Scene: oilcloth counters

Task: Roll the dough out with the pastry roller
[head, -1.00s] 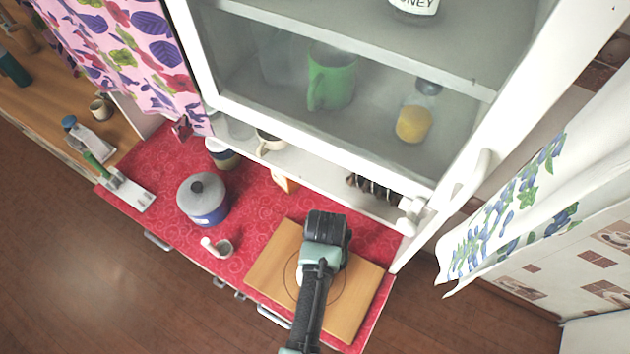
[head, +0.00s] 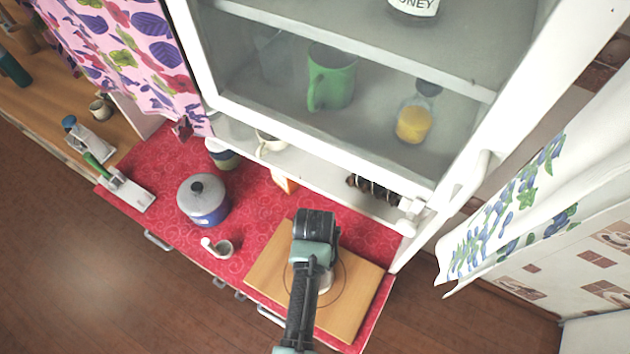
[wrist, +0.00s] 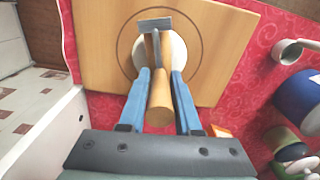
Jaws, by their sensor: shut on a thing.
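The pastry roller has a wooden handle (wrist: 160,105) and a grey roller head (wrist: 155,27). My gripper (wrist: 161,78) is shut on the handle, a blue finger on each side. The roller head is over the pale round dough (wrist: 176,57); I cannot tell whether they touch. The dough lies inside the dark ring on the wooden board (wrist: 100,40). In the head view, my gripper (head: 314,228) is above the board (head: 265,270) and hides the roller. Part of the dough (head: 326,281) shows to the right of my arm.
A small white cup with a handle (head: 222,248) and a blue lidded pot (head: 207,208) stand left of the board on the red oilcloth (head: 255,205). A white cabinet (head: 300,128) overhangs the back of the counter. A grater-like tool with a green handle (head: 130,190) lies far left.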

